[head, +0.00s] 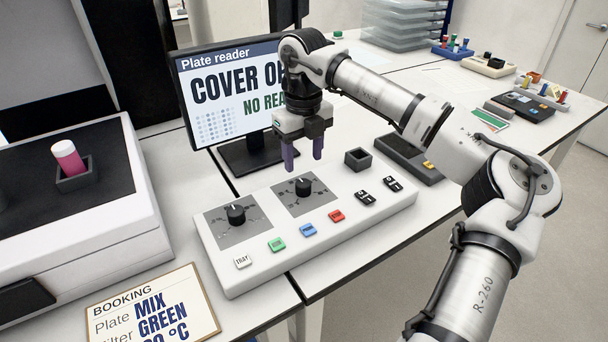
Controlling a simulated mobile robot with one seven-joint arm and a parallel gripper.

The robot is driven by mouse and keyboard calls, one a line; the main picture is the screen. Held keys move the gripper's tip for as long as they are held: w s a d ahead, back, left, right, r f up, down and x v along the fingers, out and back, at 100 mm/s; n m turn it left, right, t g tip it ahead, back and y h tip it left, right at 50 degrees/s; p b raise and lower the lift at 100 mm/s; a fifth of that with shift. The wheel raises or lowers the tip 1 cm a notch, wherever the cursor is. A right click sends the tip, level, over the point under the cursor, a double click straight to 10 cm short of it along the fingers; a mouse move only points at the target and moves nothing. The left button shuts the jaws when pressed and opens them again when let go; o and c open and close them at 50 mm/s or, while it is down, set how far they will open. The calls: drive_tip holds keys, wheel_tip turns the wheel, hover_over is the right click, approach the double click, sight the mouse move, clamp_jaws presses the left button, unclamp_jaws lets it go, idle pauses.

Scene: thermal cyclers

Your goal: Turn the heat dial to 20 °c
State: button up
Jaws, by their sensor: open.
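A white control panel (330,242) on the bench carries two black dials on grey scale plates, a left dial (236,214) and a right dial (303,187). Their scale markings are too small to read, so I cannot tell which is the heat dial or what either is set to. My gripper (304,165) is open and empty, its purple fingers pointing down. It appears above or just behind the right dial, apart from it. A booking card (150,310) at the lower left reads "MIX", "GREEN" and a partly cut-off "°C" line.
The panel also has coloured buttons (308,230), two black switches (365,198) and a dark square holder (358,159). A monitor (185,95) stands behind, partly hidden by my arm. A white machine (120,235) holding a pink tube (69,160) stands left. A dark device (408,158) lies right.

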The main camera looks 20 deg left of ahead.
sight(303, 183)
wheel_tip(303, 183, down, 7)
drive_tip(key=shift+f+p, duration=0.1)
drive_tip(key=shift+p, duration=0.7)
drive_tip(key=c, duration=1)
